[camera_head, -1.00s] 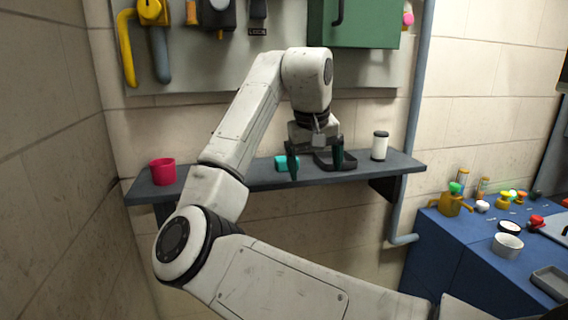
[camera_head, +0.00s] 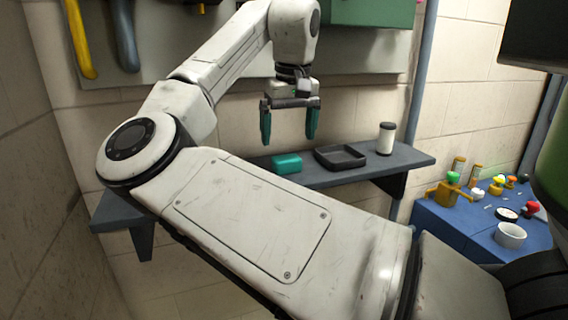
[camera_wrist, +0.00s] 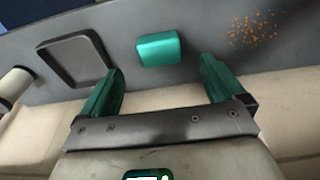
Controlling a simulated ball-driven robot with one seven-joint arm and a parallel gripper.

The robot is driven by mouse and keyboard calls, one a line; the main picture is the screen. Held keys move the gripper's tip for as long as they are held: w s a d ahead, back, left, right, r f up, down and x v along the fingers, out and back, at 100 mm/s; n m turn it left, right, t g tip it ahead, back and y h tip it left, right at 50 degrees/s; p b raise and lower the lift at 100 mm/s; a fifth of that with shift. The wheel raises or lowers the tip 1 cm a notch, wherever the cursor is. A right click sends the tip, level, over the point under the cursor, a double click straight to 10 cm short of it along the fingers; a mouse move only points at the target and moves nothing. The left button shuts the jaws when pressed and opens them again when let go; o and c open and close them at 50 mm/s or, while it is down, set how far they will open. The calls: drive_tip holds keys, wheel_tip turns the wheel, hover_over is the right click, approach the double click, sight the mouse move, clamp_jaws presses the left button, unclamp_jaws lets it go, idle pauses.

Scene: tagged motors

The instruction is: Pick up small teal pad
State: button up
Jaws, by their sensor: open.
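The small teal pad (camera_head: 286,163) lies on the grey wall shelf, just left of a dark tray. In the wrist view the teal pad (camera_wrist: 159,49) lies beyond the fingertips, roughly centred in the gap between them. My gripper (camera_head: 289,141) is open and empty, with its two teal-green fingers pointing down above the shelf. The wrist view also shows my gripper (camera_wrist: 163,68) with its fingers wide apart. The pad is not between the fingers and appears apart from them.
The shelf (camera_head: 330,177) also holds the dark shallow tray (camera_head: 341,156) and a white cylinder with dark ends (camera_head: 386,138). Orange specks (camera_wrist: 252,28) mark the shelf beside the pad. A blue bench (camera_head: 462,225) with bottles and bowls stands at right.

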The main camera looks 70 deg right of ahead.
sight(287, 157)
drive_tip(key=shift+w+d+f+p, duration=0.1)
drive_tip(key=shift+d+f+p, duration=0.1)
drive_tip(key=shift+f, duration=0.95)
drive_tip(key=shift+w+d+f+p, duration=0.15)
drive_tip(key=shift+f+p, duration=0.1)
drive_tip(key=shift+f, duration=0.95)
drive_tip(key=shift+w+d+f+p, duration=0.1)
drive_tip(key=shift+d+f+p, duration=0.1)
drive_tip(key=shift+f, duration=0.95)
drive_tip(key=c, duration=1)
drive_tip(key=shift+c, duration=0.2)
drive_tip(key=shift+r, duration=0.1)
drive_tip(key=shift+r, duration=0.4)
wheel_tip(287, 157, up, 2)
drive_tip(key=shift+r, duration=0.1)
drive_tip(key=s+a+r+b, duration=0.3)
drive_tip(key=s+a+r, duration=0.4)
drive_tip(key=s+r, duration=0.3)
drive_tip(key=shift+s, duration=1.05)
